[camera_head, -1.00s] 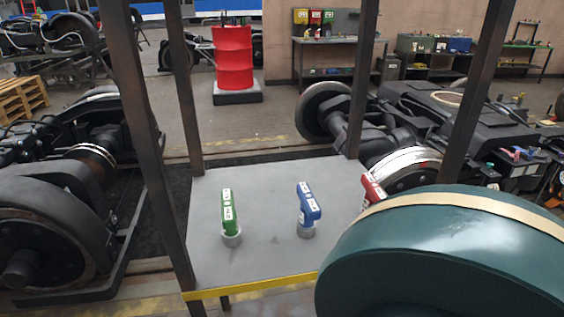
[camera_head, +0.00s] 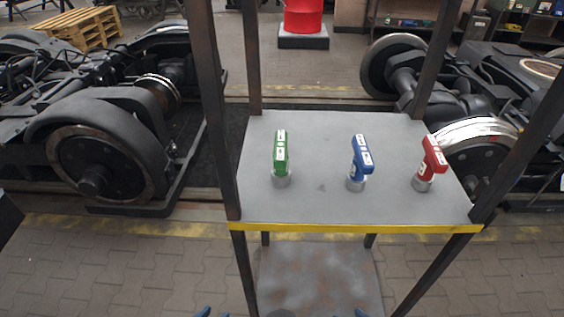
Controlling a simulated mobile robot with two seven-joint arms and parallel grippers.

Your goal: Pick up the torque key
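Three T-handled keys stand upright on the grey top of a cart (camera_head: 320,205). One is green (camera_head: 281,151), one blue (camera_head: 361,158) and one red (camera_head: 433,158). Each handle has white labels and stands in a grey round base. I cannot tell which one is meant by the torque key. My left gripper (camera_head: 216,312) shows only as blue fingertips at the bottom edge, apart from each other and well short of the keys. Of my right gripper (camera_head: 360,313) only a small blue tip shows at the bottom edge.
The cart has dark posts at its corners, a yellow front edge (camera_head: 350,228) and a lower shelf (camera_head: 315,280). Bogies with wheels stand at left (camera_head: 100,150) and right (camera_head: 480,100). A red drum (camera_head: 303,15) stands behind. The paved floor in front is clear.

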